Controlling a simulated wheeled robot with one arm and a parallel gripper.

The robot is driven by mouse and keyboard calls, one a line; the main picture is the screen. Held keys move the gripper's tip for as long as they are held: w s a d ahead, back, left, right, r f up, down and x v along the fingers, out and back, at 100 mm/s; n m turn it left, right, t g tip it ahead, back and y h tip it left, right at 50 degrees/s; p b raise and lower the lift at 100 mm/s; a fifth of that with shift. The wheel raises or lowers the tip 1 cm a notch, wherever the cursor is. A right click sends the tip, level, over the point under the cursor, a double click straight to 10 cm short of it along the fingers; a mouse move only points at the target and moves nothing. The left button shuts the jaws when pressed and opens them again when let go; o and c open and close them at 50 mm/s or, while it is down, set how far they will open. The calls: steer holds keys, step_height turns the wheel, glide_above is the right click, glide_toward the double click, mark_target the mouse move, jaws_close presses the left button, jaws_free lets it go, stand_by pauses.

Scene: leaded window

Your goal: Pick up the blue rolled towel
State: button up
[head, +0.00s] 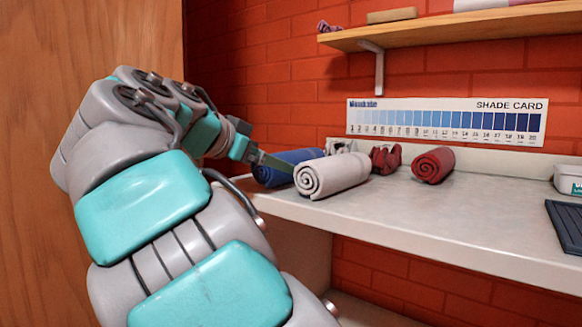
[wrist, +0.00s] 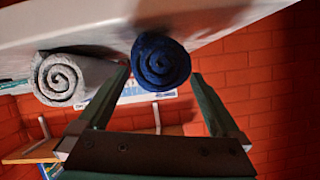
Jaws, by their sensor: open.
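The blue rolled towel (head: 284,172) lies on the counter near its left end, partly hidden behind the white rolled towel and my gripper's finger. In the wrist view, which is upside down, the blue towel (wrist: 158,60) shows its spiral end between my two fingertips. My gripper (wrist: 160,74) is open, with a finger on either side of the towel's end and no visible grip on it. In the head view my gripper (head: 262,160) reaches in from the left, over the blue towel; only part of it shows.
The white rolled towel (head: 332,175) lies close on the right and shows left in the wrist view (wrist: 68,82). A dark red object (head: 385,159) and a red rolled towel (head: 433,164) lie farther right. A shelf (head: 450,27) hangs above. The counter's front middle (head: 440,208) is clear.

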steer(key=shift+x, duration=3.15)
steer(key=shift+c, duration=0.2)
steer(key=c, duration=1.1)
steer(key=shift+r, duration=0.15)
